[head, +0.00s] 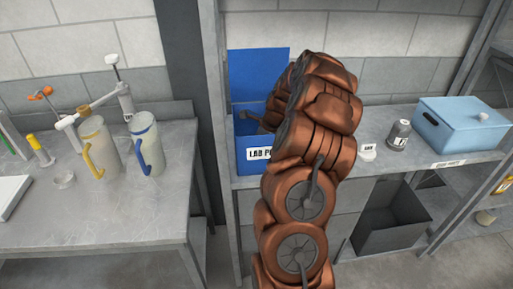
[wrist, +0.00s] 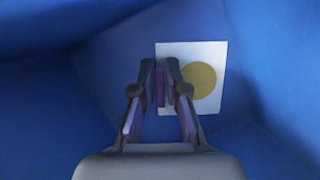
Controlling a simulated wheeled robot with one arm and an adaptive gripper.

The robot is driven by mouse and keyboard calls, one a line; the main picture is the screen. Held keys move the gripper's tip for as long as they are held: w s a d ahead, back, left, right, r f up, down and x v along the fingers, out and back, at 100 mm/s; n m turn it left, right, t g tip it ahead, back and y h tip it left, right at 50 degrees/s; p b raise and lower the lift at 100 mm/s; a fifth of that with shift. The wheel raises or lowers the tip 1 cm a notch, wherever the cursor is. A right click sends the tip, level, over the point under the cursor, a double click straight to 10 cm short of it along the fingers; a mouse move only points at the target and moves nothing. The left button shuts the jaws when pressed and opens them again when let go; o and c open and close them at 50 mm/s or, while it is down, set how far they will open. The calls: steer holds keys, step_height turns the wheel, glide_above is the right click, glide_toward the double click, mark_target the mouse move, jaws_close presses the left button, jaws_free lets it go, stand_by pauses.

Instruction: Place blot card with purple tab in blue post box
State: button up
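The blue post box (head: 246,140) stands on the right-hand bench, its label partly hidden by my arm. Its blue back panel (head: 257,75) rises behind it. In the wrist view, blue walls (wrist: 270,60) surround my gripper (wrist: 160,75), so its tip is inside the box. The blot card (wrist: 215,58) is white with a round yellow blot. Its purple tab (wrist: 160,90) shows between my fingertips, and the fingers look closed on it. I cannot tell whether the card touches the box floor. In the head view my arm hides the card and most of the gripper.
A light blue lidded box (head: 462,128), a grey bottle (head: 398,135) and a small white labelled item (head: 367,152) stand right of my arm. Two jugs (head: 148,145) and other lab items stand on the left table (head: 130,210). A grey metal post separates the benches.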

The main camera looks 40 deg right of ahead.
steer(key=o, duration=0.3)
steer(key=b+v, duration=0.3)
steer(key=v, duration=0.9)
steer(key=shift+w+r, duration=0.1)
steer(key=shift+r, duration=0.1)
